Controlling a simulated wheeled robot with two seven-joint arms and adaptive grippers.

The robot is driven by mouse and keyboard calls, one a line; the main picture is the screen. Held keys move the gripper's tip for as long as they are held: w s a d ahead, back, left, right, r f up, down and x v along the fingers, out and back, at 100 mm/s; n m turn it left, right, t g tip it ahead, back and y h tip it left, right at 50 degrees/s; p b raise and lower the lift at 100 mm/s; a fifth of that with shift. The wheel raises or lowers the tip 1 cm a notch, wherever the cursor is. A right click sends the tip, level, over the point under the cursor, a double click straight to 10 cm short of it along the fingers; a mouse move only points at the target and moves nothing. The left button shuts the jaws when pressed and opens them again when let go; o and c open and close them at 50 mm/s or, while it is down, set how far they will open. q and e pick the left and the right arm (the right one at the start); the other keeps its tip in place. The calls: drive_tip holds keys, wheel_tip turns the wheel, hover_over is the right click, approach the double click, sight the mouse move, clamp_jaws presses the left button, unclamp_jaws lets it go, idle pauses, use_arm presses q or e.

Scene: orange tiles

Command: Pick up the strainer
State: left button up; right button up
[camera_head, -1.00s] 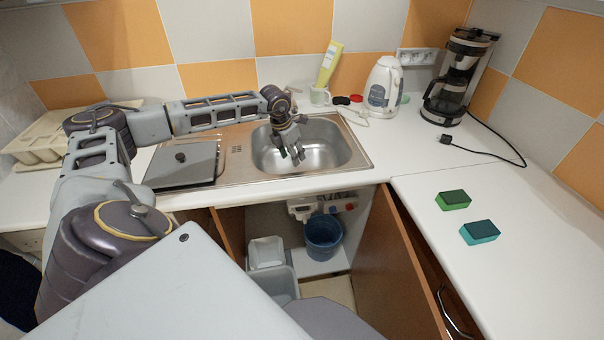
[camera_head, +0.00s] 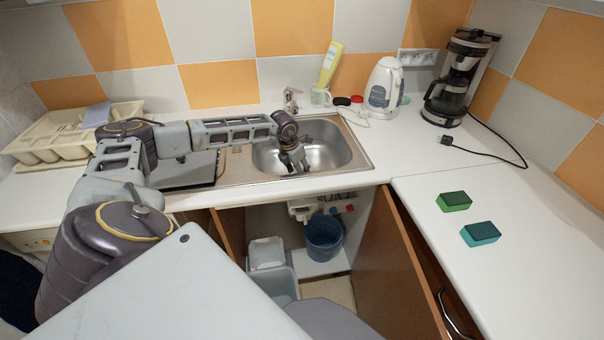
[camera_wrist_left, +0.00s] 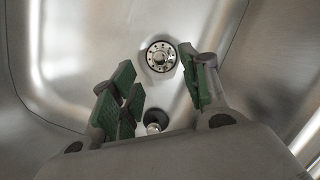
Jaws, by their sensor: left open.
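In the left wrist view, a small round metal piece with a dark knob (camera_wrist_left: 155,120), which looks like the strainer, lies in the sink. It is partly hidden by my gripper body. A round metal drain with holes (camera_wrist_left: 161,57) shows in the basin floor beyond it. My left gripper (camera_wrist_left: 158,66) is open, with its green-padded fingers spread on either side and nothing held between them. In the head view the left gripper (camera_head: 298,166) points down into the basin, and the strainer cannot be made out there. My right gripper is not in view.
The metal sink (camera_head: 335,150) has raised basin walls around the gripper. The faucet (camera_head: 290,98) stands behind it. A cream tray (camera_head: 62,135) is at left, a kettle (camera_head: 383,85) and coffee maker (camera_head: 458,80) at back right. Two sponges (camera_head: 480,233) lie on the right counter.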

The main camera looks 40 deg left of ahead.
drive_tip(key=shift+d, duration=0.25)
use_arm(q)
drive_tip(key=shift+w+f, duration=0.15)
drive_tip(key=shift+f, duration=0.25)
drive_tip(key=shift+w+d+f, duration=0.1)
drive_tip(key=shift+w+f, duration=0.05)
drive_tip(key=shift+f, duration=0.2)
drive_tip(key=x, duration=0.2)
drive_tip(key=shift+w+f, duration=0.15)
drive_tip(key=shift+f, duration=0.15)
drive_tip(key=shift+w+f, duration=0.1)
drive_tip(key=shift+f, duration=0.35)
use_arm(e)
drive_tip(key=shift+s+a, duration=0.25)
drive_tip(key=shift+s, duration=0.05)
use_arm(q)
drive_tip(key=shift+c, duration=0.3)
